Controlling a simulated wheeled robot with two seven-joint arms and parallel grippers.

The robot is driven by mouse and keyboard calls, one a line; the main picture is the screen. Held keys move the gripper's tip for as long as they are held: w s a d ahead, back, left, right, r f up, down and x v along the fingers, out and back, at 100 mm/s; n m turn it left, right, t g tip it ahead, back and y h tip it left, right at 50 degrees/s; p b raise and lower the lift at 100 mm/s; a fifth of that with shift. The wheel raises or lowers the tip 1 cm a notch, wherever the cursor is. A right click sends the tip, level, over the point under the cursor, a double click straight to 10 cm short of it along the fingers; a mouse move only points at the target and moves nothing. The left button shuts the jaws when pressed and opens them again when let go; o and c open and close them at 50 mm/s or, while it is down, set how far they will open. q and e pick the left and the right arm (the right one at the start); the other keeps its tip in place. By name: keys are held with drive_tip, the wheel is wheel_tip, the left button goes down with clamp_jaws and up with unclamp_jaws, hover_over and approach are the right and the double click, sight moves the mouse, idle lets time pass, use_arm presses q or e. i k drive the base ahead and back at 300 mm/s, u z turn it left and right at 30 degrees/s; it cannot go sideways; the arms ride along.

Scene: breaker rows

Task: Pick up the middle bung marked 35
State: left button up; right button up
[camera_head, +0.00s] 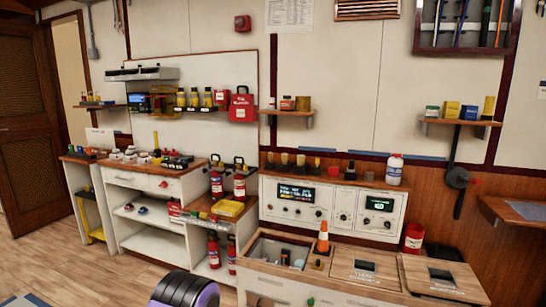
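I cannot make out any marking 35 at this size, so I cannot tell which thing is the middle bung. Several small stopper-like pieces stand in a row on top of the white instrument console, among them a brownish one (300,160) and a dark one (350,171). Several small white round pieces (130,154) sit on the left counter, with small dark and coloured pieces beside them. Neither of my grippers is in view. A black ribbed part with purple at the bottom edge looks like part of my own arm.
The white console (328,207) stands behind a wooden-topped bench (340,285) with lidded compartments and an orange cone (323,237). Red extinguishers (239,180) stand left of it. A white bottle (394,170) is on the console. The wooden floor (60,260) at left is clear.

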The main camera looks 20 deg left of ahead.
sight(284, 156)
drive_tip(key=u, duration=0.5)
drive_tip(key=i, duration=0.75)
drive_tip(key=u, duration=0.45)
drive_tip(key=i, duration=1.3)
drive_tip(key=z, duration=0.45)
